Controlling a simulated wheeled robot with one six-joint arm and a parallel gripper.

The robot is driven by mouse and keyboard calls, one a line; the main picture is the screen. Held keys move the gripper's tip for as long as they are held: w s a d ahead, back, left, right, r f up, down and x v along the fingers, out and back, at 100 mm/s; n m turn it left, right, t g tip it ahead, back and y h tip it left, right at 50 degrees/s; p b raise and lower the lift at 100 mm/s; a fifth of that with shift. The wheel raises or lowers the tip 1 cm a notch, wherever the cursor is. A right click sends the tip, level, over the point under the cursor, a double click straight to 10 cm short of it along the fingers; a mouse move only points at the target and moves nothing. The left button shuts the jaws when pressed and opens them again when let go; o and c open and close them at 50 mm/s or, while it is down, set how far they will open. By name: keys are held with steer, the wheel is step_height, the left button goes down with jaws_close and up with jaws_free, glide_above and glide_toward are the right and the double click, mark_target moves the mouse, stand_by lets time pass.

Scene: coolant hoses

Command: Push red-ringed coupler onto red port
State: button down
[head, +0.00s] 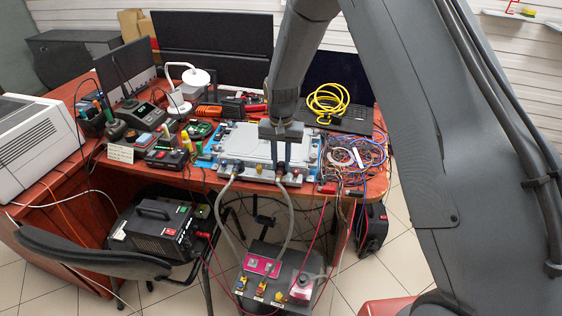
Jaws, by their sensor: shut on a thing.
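My gripper (281,162) reaches down over the front edge of the grey-white unit (246,142) on the red-brown table. Its fingers are shut on the coupler at the upper end of the right grey hose (290,215). The coupler is small and mostly hidden by the fingers, so I cannot make out its ring. The red port is not distinguishable, and I cannot tell whether the coupler touches it. The left grey hose (224,212) rises to a fitting (234,177) on the unit's front edge, left of my gripper.
Both hoses run down to a dark box (272,275) with coloured fittings on the floor. Tangled wires (352,158) lie right of the unit, with a yellow cable coil (328,99) behind. Tools crowd the table's left. A chair (90,255) stands front left.

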mark_target(281, 164)
steer(key=shift+f, duration=0.7)
stand_by(2.5)
steer(key=c, duration=1.2)
jaws_free()
steer(key=shift+d, duration=0.1)
steer(key=shift+r, duration=0.1)
steer(key=shift+r+p, duration=1.85)
steer(key=shift+r, duration=1.6)
